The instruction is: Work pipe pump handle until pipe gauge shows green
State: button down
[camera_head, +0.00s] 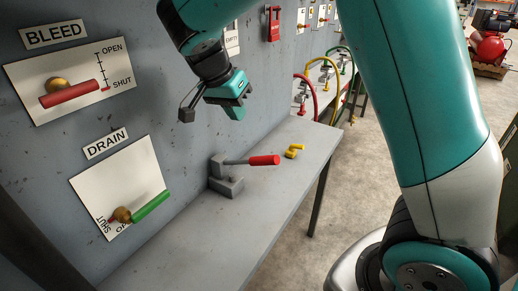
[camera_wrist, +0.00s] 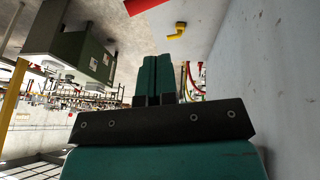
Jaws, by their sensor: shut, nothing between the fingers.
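A small grey hand pump (camera_head: 226,178) stands on the bench against the panel. Its lever reaches out to the right, nearly level, and ends in a red grip (camera_head: 264,160). Part of a red bar, seemingly this grip, shows at the top edge of the wrist view (camera_wrist: 145,4). My gripper (camera_head: 237,112) hangs above and apart from the pump, in front of the panel. Its teal fingers are together and empty in the wrist view (camera_wrist: 158,78). I cannot make out a pipe gauge in either view.
A yellow fitting (camera_head: 293,151) lies on the grey bench (camera_head: 215,228), right of the red grip. The panel carries a bleed lever (camera_head: 72,94) and a green drain lever (camera_head: 150,206). Coloured hoses (camera_head: 325,75) stand farther back. The bench's front part is clear.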

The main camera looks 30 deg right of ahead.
aim_at(262, 157)
jog(key=p+x, duration=0.1)
jog(key=x, duration=0.3)
jog(key=s+p+x, duration=0.1)
jog(key=x, duration=0.4)
jog(key=p+x, duration=0.1)
jog(key=x, duration=0.3)
jog(key=shift+s+d+f, duration=0.1)
jog(key=shift+s+f, duration=0.05)
jog(key=shift+f, duration=0.05)
jog(key=shift+f, duration=0.1)
